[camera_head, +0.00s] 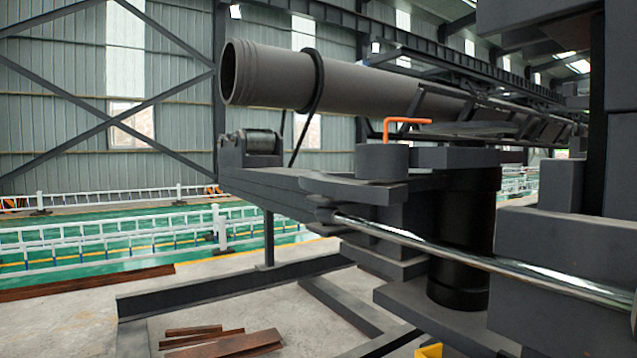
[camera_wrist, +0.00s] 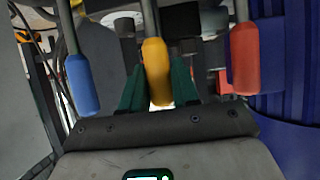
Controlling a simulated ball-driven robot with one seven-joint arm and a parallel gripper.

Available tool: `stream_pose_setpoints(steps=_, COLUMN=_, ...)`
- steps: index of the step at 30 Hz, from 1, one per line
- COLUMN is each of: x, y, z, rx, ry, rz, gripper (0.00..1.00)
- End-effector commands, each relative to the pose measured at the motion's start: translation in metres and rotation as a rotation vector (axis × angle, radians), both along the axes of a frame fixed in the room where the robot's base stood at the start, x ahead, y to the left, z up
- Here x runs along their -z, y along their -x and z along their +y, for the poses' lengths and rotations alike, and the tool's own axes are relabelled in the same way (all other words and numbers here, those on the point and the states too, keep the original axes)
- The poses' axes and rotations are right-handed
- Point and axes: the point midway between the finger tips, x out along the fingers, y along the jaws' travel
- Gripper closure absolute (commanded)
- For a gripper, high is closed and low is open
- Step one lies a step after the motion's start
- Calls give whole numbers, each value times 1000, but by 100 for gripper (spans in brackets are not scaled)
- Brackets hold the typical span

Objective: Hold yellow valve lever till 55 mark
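The yellow valve lever (camera_wrist: 157,72) hangs in the middle of the wrist view, its rounded grip pointing down toward my palm. My gripper (camera_wrist: 157,88) has its two green fingers on either side of this grip. The grip covers the inner edges of the fingers, so I cannot tell whether they touch it. A blue lever (camera_wrist: 81,85) hangs to the left and a red lever (camera_wrist: 245,73) to the right, both outside the fingers. My gripper and these levers are not seen in the head view. No scale or 55 mark is readable.
In the head view, a large grey pipe (camera_head: 340,85) lies across dark machinery. An orange bent handle (camera_head: 405,121) stands on a grey block. Rusty bars (camera_head: 225,343) lie on the floor. In the wrist view, a ribbed blue body (camera_wrist: 290,65) is close at the right.

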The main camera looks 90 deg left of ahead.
Motion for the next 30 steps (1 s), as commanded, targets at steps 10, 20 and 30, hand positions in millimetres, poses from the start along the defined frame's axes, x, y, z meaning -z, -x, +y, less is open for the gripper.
stream_pose_setpoints(steps=10, x=0, y=0, z=0, rx=0, ry=1, rz=1, gripper=100)
stream_pose_setpoints(steps=20, x=3, y=2, z=-1, rx=0, ry=-6, rz=-8, gripper=100)
stream_pose_setpoints(steps=30, x=2, y=9, z=-6, rx=1, ry=-42, rz=-62, gripper=100)
